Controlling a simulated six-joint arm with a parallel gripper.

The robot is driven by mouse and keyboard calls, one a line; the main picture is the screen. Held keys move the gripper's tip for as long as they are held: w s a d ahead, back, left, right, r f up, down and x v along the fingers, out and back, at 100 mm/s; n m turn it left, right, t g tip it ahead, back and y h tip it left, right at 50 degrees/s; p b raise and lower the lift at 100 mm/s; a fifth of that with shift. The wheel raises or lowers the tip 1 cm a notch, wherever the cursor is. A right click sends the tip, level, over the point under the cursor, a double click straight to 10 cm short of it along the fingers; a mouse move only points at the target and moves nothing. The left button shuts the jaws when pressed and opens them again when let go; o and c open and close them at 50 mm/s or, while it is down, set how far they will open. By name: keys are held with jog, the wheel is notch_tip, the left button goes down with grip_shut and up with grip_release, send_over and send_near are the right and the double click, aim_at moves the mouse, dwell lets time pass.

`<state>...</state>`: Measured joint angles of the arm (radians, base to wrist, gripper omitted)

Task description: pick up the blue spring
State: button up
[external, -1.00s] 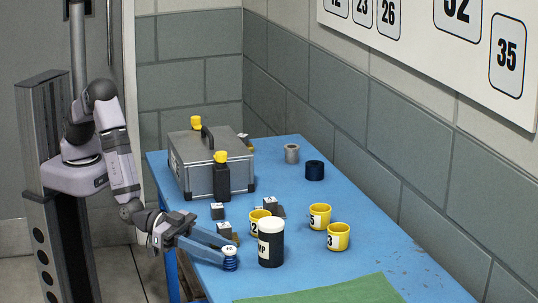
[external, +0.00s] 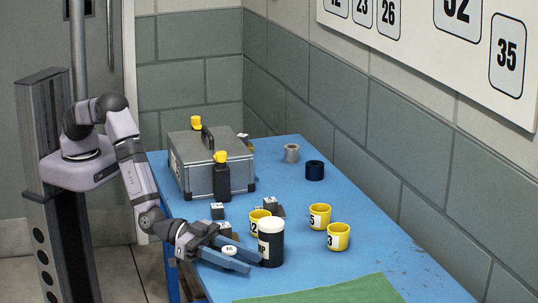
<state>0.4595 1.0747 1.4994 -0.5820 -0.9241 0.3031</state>
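The blue spring stands upright on the blue table near its front left edge. Its white numbered top (external: 230,250) shows between the fingers of my gripper (external: 253,263). The near finger hides its blue coils. My gripper is low over the table with its two blue fingers apart, one on each side of the spring. The fingertips reach past it toward the black jar. Whether either finger touches the spring cannot be told.
The black jar with a white lid (external: 271,243) stands close to the fingertips. Yellow cups (external: 338,237), (external: 319,216) and (external: 260,217) stand beyond it. Small grey blocks (external: 217,211) and a grey toolbox (external: 212,165) are farther back. A green mat (external: 330,291) lies at the front.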

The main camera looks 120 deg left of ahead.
jog(key=shift+w, duration=0.25)
jog(key=c, duration=0.8)
jog(key=shift+r, duration=0.15)
jog(key=shift+c, duration=0.2)
notch_tip(320, 180, up, 18)
